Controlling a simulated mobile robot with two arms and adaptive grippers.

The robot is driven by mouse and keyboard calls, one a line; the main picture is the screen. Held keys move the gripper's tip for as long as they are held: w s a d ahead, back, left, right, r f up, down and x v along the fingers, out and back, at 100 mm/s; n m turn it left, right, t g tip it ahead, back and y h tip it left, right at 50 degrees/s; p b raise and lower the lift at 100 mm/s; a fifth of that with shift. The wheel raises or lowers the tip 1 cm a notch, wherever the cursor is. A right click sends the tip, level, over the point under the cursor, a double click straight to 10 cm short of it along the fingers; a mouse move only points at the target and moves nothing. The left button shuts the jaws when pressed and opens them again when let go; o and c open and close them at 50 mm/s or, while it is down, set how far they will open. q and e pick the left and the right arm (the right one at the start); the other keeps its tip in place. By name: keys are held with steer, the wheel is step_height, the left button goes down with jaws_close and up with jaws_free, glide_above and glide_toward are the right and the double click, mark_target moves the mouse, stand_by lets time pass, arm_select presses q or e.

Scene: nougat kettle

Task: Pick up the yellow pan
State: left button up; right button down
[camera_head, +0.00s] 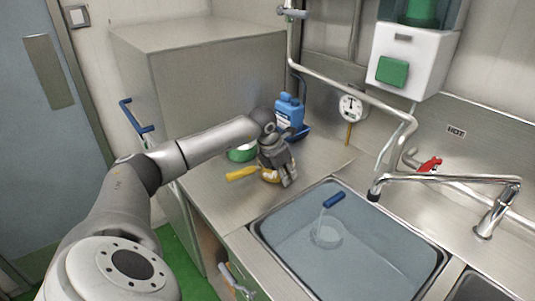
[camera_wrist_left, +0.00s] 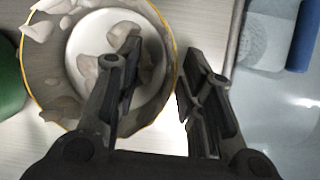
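The yellow pan (camera_head: 242,173) stands on the steel counter left of the sink, with its yellow handle pointing left; my left gripper hides much of its body. In the left wrist view the pan (camera_wrist_left: 172,42) shows a yellow rim, a pale inside and several light brown pieces in it. My left gripper (camera_head: 285,183) is over the pan's sink side. In the wrist view its open fingers (camera_wrist_left: 160,66) lie on either side of the rim, one over the inside and one outside. Whether they touch the rim cannot be told.
A green round object (camera_head: 242,153) is behind the pan. The sink (camera_head: 350,240) on the right holds water and a blue-handled item (camera_head: 334,200). A tall steel cabinet (camera_head: 205,85) borders the counter.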

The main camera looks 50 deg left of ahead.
arm_select(q)
jaws_close()
steer(key=shift+r, duration=0.1)
stand_by(0.4)
